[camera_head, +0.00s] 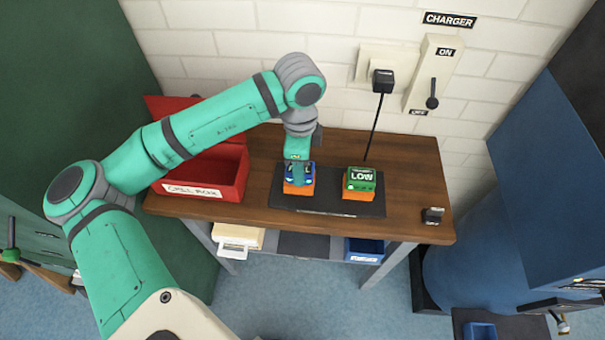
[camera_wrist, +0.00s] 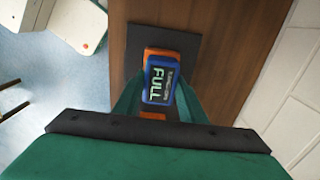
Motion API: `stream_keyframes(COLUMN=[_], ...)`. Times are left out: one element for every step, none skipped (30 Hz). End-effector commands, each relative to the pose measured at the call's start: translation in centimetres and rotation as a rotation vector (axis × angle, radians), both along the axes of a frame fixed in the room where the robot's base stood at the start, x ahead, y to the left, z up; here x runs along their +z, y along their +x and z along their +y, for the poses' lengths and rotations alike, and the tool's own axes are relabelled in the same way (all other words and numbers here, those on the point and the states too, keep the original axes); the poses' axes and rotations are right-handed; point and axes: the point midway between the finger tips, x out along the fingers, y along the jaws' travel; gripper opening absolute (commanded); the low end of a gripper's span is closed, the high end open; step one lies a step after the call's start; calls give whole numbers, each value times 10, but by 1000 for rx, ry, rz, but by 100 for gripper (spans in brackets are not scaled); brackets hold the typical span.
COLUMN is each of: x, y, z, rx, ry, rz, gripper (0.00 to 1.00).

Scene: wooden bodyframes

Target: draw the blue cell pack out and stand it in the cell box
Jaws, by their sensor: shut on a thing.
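The blue cell pack (camera_wrist: 159,84), marked FULL, sits at an orange dock on the black mat. In the head view the blue pack (camera_head: 305,172) shows only in part, beside and below my gripper (camera_head: 298,172). My gripper is shut on the pack, and its fingers lie on either side of it in the wrist view. I cannot tell whether the pack is lifted at all from the dock. The red cell box (camera_head: 243,178), labelled CELL BOX, stands open on the left of the table, its lid tilted back. My arm hides part of it.
A green pack (camera_head: 362,179) marked LOW sits on another orange dock to the right. A black cable hangs from the wall plug (camera_head: 382,80) behind it. A small black item (camera_head: 433,215) lies near the table's right edge. A charger lever (camera_head: 432,100) is on the wall.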

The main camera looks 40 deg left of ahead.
Motion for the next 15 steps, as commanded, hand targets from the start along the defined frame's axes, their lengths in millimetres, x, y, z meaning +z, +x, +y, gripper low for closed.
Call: stream_keyframes(x=[1,1,2,2,2,3,3,4,4,5,5,5,5,5,6], y=[0,0,0,-1,-1,-1,-1,-1,-1,-1,-1,-1,-1,-1,-1], z=[0,1,1,2,2,2,2,2,2,2,2,1,1,1,1], rx=[0,1,2,3,3,3,3,3,2,2,2,1,1,1,1], ry=[1,1,0,0,0,0,0,1,1,1,0,1,1,1,2], rz=[-1,-1,0,0,0,0,0,1,1,1,1,2,2,2,2], gripper=[10,10,10,10,10,10,10,10,10,10,10,10,10,10,10])
